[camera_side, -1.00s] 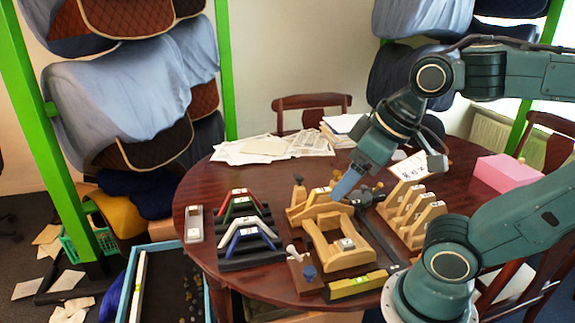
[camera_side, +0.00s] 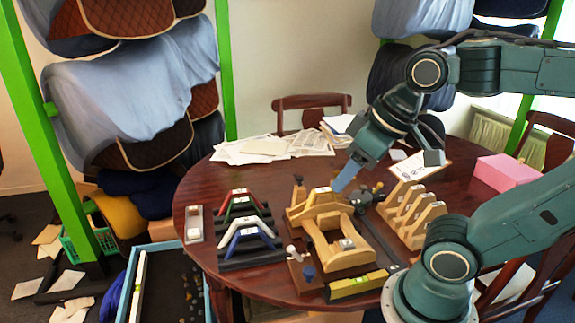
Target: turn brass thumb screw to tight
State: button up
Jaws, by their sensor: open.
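A small tan-brown upright knob (camera_side: 299,188), which may be the brass thumb screw, stands at the back left of the wooden fixture (camera_side: 338,240). It is too small to tell how tight it is. My gripper (camera_side: 386,172) is open, with a blue finger and a grey finger spread wide apart. The blue finger is above the back right of the fixture, to the right of the knob and apart from it. Nothing shows between the fingers. A dark part (camera_side: 362,198) lies just below the blue finger.
Coloured arched pieces (camera_side: 246,230) sit on a black rack at left. A white knob (camera_side: 292,250) and a blue knob (camera_side: 309,272) are at front. A yellow level (camera_side: 357,284), a slotted wooden rack (camera_side: 412,215), papers (camera_side: 270,148) and a pink box (camera_side: 503,172) surround the fixture.

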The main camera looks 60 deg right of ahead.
jog(key=w+d+r+m+g+h, duration=0.1)
jog(key=w+d+r+m+g, duration=0.15)
jog(key=w+d, duration=0.5)
jog(key=m+g+y, duration=0.1)
jog(key=m+g, duration=0.2)
send_over(337, 172)
notch_tip(337, 172, down, 9)
jog(key=shift+f, duration=0.15)
jog(key=shift+f, duration=0.1)
notch_tip(337, 172, down, 14)
jog(key=shift+r, duration=0.2)
